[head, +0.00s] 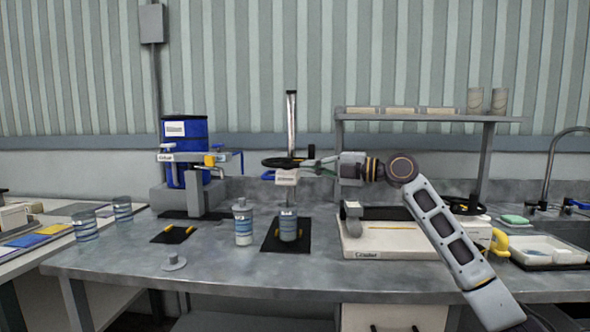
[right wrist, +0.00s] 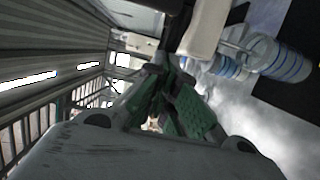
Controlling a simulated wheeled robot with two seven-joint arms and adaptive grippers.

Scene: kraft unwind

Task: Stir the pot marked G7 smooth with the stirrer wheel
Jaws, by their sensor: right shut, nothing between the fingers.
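The stirrer stand (head: 291,112) rises at the middle of the bench, with a dark wheel (head: 272,162) on it and a white labelled block (head: 286,177) below. A blue-banded pot (head: 288,226) stands upright on a black mat (head: 270,244) under the stirrer. A similar pot with a pale top (head: 243,226) stands just left of the mat. The pot marks are too small to read, so I cannot tell which is G7. My right gripper (head: 312,163) is shut and empty at the right side of the wheel; contact is unclear. Its green-padded fingers (right wrist: 178,98) show in the right wrist view. My left gripper is out of view.
A blue machine (head: 186,150) stands at the back left, before it a black mat (head: 160,236) with yellow pieces. Two banded pots (head: 85,227) stand far left. A small grey lid-like piece (head: 174,263) lies in front. A white machine (head: 390,243) stands right, beneath a shelf (head: 430,116).

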